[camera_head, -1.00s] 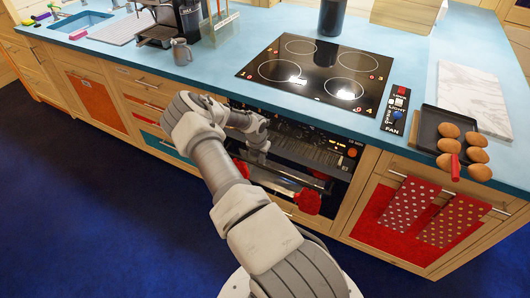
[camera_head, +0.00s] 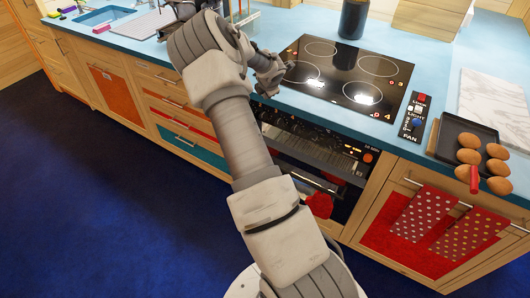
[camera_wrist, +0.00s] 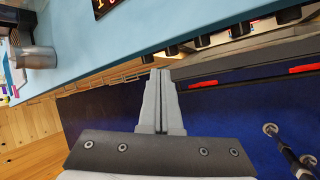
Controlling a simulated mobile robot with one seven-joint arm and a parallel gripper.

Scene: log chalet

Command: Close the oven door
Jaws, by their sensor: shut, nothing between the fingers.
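The oven (camera_head: 352,158) is built into the counter front below the black cooktop, with a row of knobs along its top. Its door (camera_head: 332,185) has a dark bar handle and appears to stand partly open; my arm hides its left part, so I cannot tell the exact angle. In the wrist view, a dark handle rod (camera_wrist: 287,147) with round metal mounts is at the lower right. My gripper (camera_wrist: 160,73) is shut and empty, near the counter's front edge, left of the dark oven edge. In the head view it is small and up by the counter edge.
The cooktop (camera_head: 347,72) lies above the oven. A red cloth item (camera_head: 319,205) is by the oven door. Dotted towels (camera_head: 424,214) hang on the cabinet to the right. Eggs and a dark tray (camera_head: 446,134) sit on the counter. Blue floor (camera_head: 90,200) is clear at left.

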